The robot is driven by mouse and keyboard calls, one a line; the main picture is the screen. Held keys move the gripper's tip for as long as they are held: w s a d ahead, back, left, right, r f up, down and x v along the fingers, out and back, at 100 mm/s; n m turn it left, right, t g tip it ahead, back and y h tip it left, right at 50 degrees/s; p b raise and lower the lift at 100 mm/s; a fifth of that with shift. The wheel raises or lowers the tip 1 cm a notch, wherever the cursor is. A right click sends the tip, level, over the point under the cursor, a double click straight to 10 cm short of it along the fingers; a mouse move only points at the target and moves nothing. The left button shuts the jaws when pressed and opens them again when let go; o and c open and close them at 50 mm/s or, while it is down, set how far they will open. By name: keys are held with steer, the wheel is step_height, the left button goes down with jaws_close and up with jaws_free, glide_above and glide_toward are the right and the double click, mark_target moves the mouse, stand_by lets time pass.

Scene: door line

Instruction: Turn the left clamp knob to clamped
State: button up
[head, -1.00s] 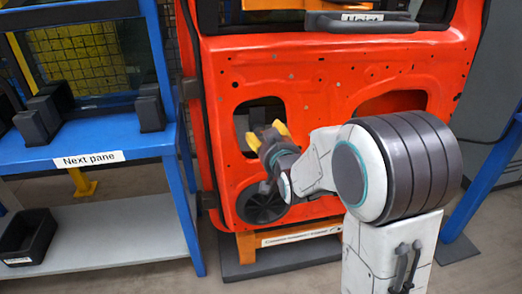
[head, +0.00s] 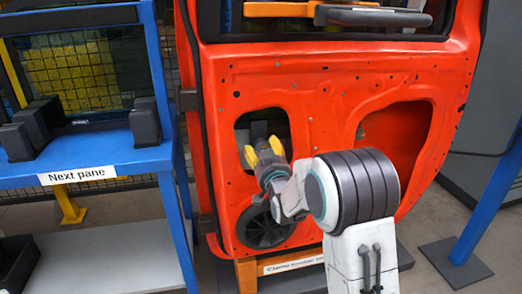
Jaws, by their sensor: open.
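The red-orange door panel (head: 330,100) stands upright in front of me. It has a left cut-out (head: 247,132), a larger right cut-out (head: 405,150) and a round black speaker-like disc (head: 262,232) low on the left. My gripper (head: 263,151) has yellow fingertips, spread apart with nothing seen between them. In the picture it overlaps the left cut-out, above the disc; I cannot tell its depth from the door. I cannot make out the left clamp knob; my gripper and arm cover part of this area.
A blue bench (head: 110,160) labelled "Next pane" holds a glass pane (head: 85,70) in dark blocks at the left. A dark bin (head: 15,262) sits on its lower shelf. A dark handle (head: 372,17) spans the door's top. A blue post (head: 490,205) stands at the right.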

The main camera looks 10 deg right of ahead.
steer(key=shift+w, duration=1.1)
steer(key=shift+c, duration=0.2)
steer(key=c, duration=1.2)
steer(key=shift+o, duration=0.2)
steer(key=shift+f, duration=0.1)
